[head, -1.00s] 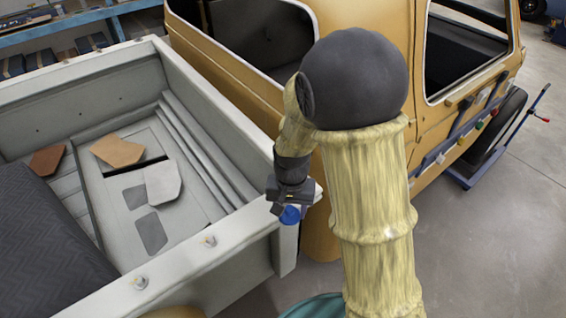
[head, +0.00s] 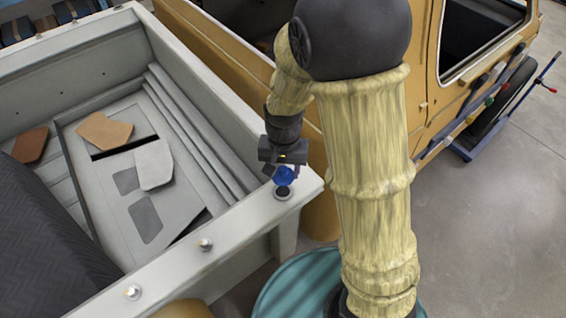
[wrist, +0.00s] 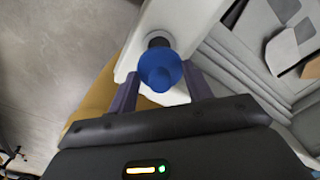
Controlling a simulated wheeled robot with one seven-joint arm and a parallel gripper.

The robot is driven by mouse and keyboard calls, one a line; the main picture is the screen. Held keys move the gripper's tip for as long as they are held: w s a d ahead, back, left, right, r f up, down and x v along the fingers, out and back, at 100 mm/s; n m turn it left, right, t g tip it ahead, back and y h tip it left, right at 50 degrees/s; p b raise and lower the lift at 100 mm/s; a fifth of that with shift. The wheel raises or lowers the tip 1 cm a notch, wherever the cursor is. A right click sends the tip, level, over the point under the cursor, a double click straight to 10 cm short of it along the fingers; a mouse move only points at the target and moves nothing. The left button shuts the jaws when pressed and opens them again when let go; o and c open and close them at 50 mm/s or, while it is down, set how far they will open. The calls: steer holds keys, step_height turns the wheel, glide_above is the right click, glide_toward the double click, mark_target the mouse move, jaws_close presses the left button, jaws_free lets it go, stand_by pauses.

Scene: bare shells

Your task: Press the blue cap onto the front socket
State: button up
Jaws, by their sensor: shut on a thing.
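The blue cap (head: 285,175) is held between the fingers of my gripper (head: 283,170), just above the pale rim of the trailer-like box. A dark round socket (head: 283,192) with a light ring sits on that rim near its corner, right below the cap in the head view. In the wrist view the blue cap (wrist: 160,73) is between the two fingers of my gripper (wrist: 162,86). The dark socket (wrist: 158,41) shows just beyond the cap, partly hidden by it. I cannot tell whether the cap touches the socket.
The pale rim (head: 240,225) carries two small fittings (head: 204,245) farther left. Inside the box lie several flat plates (head: 153,164) and a dark ribbed cover (head: 45,240). An orange vehicle body (head: 425,110) stands behind my arm. Grey floor is open at the right.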

mark_target(283, 176)
steer(key=shift+s+f, duration=0.1)
steer(key=shift+s, duration=0.15)
steer(key=shift+w+f+b, duration=0.15)
steer(key=shift+f+b, duration=0.35)
steer(key=shift+b, duration=0.05)
step_height(283, 176, down, 2)
steer(key=shift+b, duration=0.95)
steer(key=shift+f+b, duration=1.25)
steer(key=shift+f, duration=0.35)
steer(key=shift+r+p, duration=0.25)
steer(key=shift+p, duration=0.15)
steer(key=shift+f, duration=0.2)
stand_by(0.3)
steer(key=o, duration=1)
steer(key=shift+o, duration=0.6)
